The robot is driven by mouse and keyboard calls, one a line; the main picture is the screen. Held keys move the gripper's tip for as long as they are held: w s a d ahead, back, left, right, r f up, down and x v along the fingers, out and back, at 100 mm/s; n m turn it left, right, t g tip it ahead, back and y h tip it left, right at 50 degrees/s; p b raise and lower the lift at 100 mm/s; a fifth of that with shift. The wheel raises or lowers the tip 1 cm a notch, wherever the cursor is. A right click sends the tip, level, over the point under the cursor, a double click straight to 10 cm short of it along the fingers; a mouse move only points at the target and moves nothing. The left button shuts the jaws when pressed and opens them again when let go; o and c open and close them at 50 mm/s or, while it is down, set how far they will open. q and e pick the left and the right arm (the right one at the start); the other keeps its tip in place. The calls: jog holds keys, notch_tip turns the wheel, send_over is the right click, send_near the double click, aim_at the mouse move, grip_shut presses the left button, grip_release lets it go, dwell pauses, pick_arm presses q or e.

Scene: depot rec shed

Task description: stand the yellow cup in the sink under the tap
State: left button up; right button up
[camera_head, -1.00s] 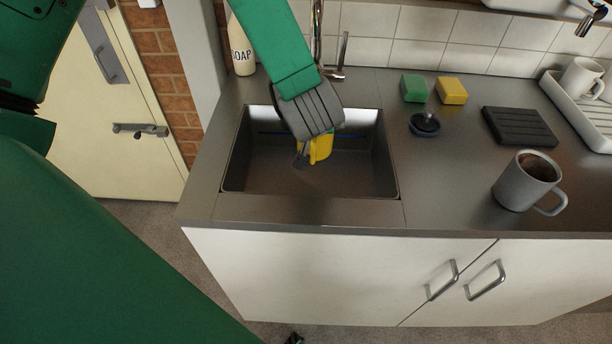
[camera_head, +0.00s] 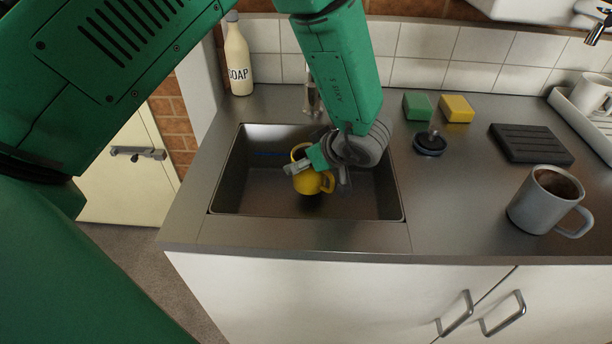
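The yellow cup (camera_head: 309,184) is inside the sink (camera_head: 235,190), seemingly upright on its floor, with its handle toward the right. The tap (camera_head: 311,98) is behind the sink's back edge, mostly hidden by my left arm. My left gripper (camera_head: 320,172) reaches down into the sink at the cup. Its fingers look spread apart, one crossing in front of the cup's upper part and the other to the right of it. Whether a finger touches the cup cannot be told. My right gripper is not in view.
A soap bottle (camera_head: 238,60) stands behind the sink at left. Right of the sink are a green sponge (camera_head: 417,106), a yellow sponge (camera_head: 456,108), a plug (camera_head: 429,144), a dark ribbed block (camera_head: 530,144) and a grey mug (camera_head: 532,203). A white rack (camera_head: 567,107) is at far right.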

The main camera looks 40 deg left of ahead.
pick_arm(q)
jog(key=shift+d+f, duration=0.15)
jog(key=shift+f, duration=0.2)
notch_tip(320, 180, down, 2)
jog(key=shift+d+f+b, duration=0.1)
jog(key=shift+f+b, duration=0.1)
jog(key=shift+b, duration=0.1)
jog(key=shift+f, duration=0.35)
jog(key=shift+a, duration=0.35)
jog(key=o, duration=1.7)
jog(key=shift+d, duration=0.1)
jog(key=shift+d, duration=0.15)
